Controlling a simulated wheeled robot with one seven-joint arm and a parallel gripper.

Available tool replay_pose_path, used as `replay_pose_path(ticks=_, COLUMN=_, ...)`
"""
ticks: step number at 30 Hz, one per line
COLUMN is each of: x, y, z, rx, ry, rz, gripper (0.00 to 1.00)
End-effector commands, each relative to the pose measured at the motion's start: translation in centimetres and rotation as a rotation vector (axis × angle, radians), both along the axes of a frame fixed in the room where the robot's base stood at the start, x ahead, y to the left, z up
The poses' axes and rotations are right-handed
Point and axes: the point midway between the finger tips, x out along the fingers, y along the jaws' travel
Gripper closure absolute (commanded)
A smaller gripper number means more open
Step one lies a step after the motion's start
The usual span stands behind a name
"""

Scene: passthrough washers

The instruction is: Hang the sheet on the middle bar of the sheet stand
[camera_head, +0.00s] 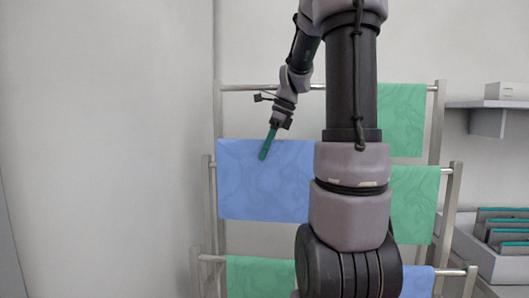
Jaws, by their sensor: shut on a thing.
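A blue sheet (255,190) hangs flat in front of the left part of the sheet stand (441,120). My gripper (265,153) is shut on the blue sheet near its upper edge, fingers pointing down. The sheet's top edge is a little higher than the middle bar (447,169) and hides the left part of that bar. I cannot tell whether the sheet touches the bar. My arm covers the sheet's right end and the centre of the stand.
Green sheets hang at the right of the top bar (402,115) and of the middle bar (413,200). The bottom bar carries a green sheet (258,275) and a blue one (416,282). A shelf (480,104) with a white box (507,91) and a bin (485,262) stand at right.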

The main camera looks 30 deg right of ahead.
Motion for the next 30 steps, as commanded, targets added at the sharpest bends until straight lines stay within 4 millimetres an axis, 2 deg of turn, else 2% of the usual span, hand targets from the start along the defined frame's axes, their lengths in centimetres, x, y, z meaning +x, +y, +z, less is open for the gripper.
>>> replay_pose_path(ticks=13, x=3.0, y=-2.0, z=0.0, rx=0.001, ry=0.001, rz=0.0, gripper=1.0)
replay_pose_path(ticks=30, x=2.9, y=-2.0, z=-4.6, rx=0.001, ry=0.002, rz=0.001, gripper=1.0)
